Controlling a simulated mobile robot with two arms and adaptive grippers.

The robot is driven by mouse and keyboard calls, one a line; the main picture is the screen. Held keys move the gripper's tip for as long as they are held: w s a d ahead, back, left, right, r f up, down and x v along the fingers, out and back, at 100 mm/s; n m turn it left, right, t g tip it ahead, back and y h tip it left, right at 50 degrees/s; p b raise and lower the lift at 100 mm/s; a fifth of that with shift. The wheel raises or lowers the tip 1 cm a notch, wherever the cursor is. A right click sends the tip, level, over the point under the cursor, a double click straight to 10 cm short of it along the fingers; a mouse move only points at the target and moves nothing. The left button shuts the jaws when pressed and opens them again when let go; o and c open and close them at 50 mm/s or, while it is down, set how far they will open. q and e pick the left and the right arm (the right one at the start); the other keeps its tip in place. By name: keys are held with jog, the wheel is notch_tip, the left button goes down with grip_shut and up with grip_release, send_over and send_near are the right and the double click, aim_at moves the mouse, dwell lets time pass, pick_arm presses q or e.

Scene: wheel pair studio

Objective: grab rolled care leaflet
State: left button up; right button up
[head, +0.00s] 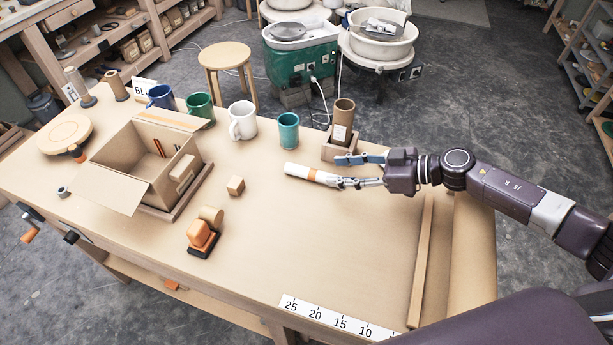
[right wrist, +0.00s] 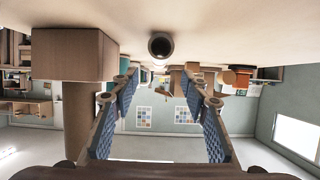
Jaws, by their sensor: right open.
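Nothing is held. My left gripper is not in view.
A wooden holder with a brown tube (head: 343,113) stands close behind my right gripper. Several mugs, such as the teal one (head: 288,132), line the back. An open cardboard box (head: 118,188) is at left. A wooden strip (head: 422,260) lies at right. The front middle is clear.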

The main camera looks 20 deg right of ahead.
aim_at(319, 172)
jog(key=shift+p+x, duration=0.3)
jog(key=shift+x, duration=0.85)
jog(key=x, duration=0.4)
jog(key=shift+w+f+p, duration=0.15)
jog(key=shift+f+p, duration=0.25)
jog(key=shift+c, duration=0.7)
jog(key=c, duration=0.9)
jog(key=shift+r, duration=0.1)
